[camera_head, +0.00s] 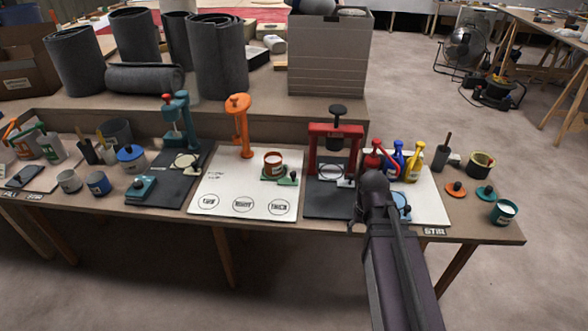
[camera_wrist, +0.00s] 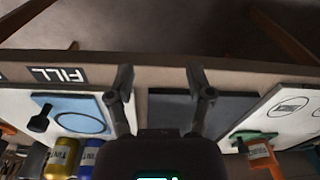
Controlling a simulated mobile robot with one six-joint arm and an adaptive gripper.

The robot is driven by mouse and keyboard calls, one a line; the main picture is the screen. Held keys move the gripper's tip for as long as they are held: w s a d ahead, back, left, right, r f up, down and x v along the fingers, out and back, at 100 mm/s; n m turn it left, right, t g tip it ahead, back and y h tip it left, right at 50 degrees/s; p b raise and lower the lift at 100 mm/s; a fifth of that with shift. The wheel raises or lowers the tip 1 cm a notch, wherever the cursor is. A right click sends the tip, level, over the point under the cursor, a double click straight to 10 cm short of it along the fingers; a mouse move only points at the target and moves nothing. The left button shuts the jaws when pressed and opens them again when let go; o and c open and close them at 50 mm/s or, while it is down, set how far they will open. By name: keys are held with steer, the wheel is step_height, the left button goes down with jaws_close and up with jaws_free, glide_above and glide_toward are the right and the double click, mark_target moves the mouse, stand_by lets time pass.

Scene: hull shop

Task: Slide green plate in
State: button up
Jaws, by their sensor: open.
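The green plate (camera_head: 283,179) lies on the white board under the orange stand (camera_head: 240,128), toward the board's right side. A red-orange cup with a pale top (camera_head: 272,163) stands on it. In the wrist view the green plate (camera_wrist: 250,135) and cup (camera_wrist: 262,157) show at lower right. My gripper (camera_head: 375,184) is to the right of the plate and apart from it, above the front of the bench. In the wrist view my gripper (camera_wrist: 158,74) has its fingers spread with nothing between them; in the head view its fingertips are hard to make out.
A red press (camera_head: 334,130) stands on a dark mat (camera_head: 326,203) between plate and gripper. Right of it are red, blue and yellow bottles (camera_head: 398,162) and a blue plate (camera_wrist: 70,115). The white board's front (camera_head: 225,192) is clear; a teal press (camera_head: 178,125) stands left.

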steer(key=w+a+r+n+t+y+p, duration=0.1)
steer(key=w+a+r+n+p, duration=0.4)
steer(key=w+a+r, duration=0.4)
step_height(320, 180, up, 5)
steer(key=n+t+y+p, duration=0.2)
steer(key=p, duration=0.5)
glide_above(293, 173)
steer(key=s+d, duration=0.4)
steer(key=shift+w+a, duration=0.1)
steer(key=shift+f+b, duration=0.1)
steer(key=shift+b, duration=0.2)
steer(key=b+x, duration=1.2)
steer(key=x, duration=0.1)
steer(key=shift+f, duration=0.35)
jaws_close()
